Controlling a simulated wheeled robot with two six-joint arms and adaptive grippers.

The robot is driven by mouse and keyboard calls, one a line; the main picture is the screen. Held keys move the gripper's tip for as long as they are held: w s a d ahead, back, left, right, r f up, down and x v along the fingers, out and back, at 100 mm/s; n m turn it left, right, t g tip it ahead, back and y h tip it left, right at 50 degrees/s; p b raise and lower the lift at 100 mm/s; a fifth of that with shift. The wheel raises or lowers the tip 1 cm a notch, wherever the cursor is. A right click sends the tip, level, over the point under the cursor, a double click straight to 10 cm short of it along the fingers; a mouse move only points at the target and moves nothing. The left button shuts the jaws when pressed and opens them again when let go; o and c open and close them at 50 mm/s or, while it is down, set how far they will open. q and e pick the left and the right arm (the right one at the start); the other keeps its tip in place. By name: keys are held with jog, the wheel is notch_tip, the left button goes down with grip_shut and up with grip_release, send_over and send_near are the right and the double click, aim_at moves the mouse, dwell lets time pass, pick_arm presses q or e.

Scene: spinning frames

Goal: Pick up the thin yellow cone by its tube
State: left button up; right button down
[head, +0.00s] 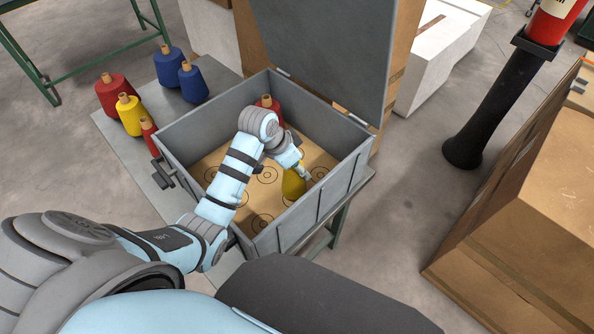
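A yellow cone (293,184) stands inside the grey open box at its right side. My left arm reaches over the box's front wall, and its gripper (300,170) is at the top of this cone. The gripper covers the cone's tube, so I cannot tell whether the fingers are open or closed around it. Another yellow cone (130,116), wider, with a tan tube on top, stands outside the box at the left. My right gripper is not in view.
The box (205,124) has a raised lid (330,50) and circle marks on its floor. A red cone (268,102) stands at its back. Red and blue cones (193,84) stand left of it. Cardboard boxes (535,200) and a black post (490,105) are at right.

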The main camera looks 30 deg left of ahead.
pick_arm(q)
notch_tip(320, 180, up, 15)
jog(key=p, duration=0.3)
jog(key=shift+r, duration=0.1)
notch_tip(320, 180, up, 5)
jog(key=p, duration=0.7)
jog(key=shift+r+p, duration=0.1)
jog(key=shift+p, duration=0.2)
